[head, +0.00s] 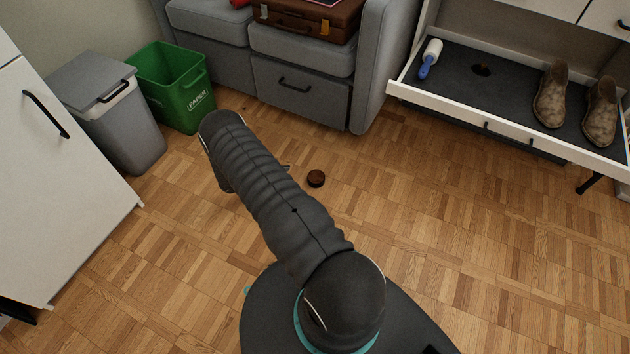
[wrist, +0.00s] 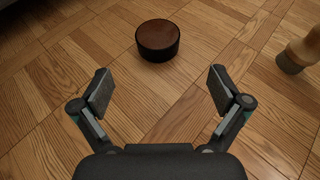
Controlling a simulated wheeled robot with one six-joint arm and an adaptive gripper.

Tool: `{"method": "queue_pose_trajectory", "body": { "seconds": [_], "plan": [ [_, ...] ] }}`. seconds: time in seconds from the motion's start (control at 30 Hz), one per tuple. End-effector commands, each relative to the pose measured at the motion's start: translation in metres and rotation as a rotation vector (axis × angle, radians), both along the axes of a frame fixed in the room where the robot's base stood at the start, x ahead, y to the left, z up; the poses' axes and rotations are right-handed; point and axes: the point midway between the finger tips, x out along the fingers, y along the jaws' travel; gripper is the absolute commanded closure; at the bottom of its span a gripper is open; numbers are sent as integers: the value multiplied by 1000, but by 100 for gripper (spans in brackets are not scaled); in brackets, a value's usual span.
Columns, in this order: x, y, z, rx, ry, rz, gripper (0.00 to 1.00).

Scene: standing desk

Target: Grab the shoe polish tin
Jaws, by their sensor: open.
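The shoe polish tin (head: 316,178) is a small, round, dark brown tin lying flat on the wood floor, just right of my arm in the head view. It also shows in the wrist view (wrist: 158,40), at top centre with its reddish-brown lid up. My gripper (wrist: 159,88) is open and empty, its two pads spread wide. The tin is ahead of the fingertips, in line with the gap between them and not touching either. In the head view my arm hides most of the gripper.
A tan, rounded object with a dark end (wrist: 298,56) is at the right of the wrist view; I cannot tell what it is. A green paper bin (head: 172,88), a grey lidded bin (head: 110,115) and a grey sofa (head: 303,88) stand behind. An open drawer (head: 500,130) holds shoes.

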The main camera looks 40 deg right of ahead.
Motion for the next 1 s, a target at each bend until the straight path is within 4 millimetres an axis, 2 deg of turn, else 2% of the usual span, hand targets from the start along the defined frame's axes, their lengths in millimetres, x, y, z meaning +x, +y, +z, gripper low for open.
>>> {"method": "queue_pose_trajectory", "body": {
  "seconds": [0.1, 0.23, 0.57, 0.83, 1.0],
  "plan": [
    [-9, -21, -9, 1, 3, -4, 1],
    [-15, -37, -16, 1, 1, -3, 1],
    [-21, -54, -22, 0, 1, -2, 1],
    [-33, -86, -32, 1, -1, -4, 1],
    [-36, -95, -36, 1, 0, -1, 1]
  ]
}}
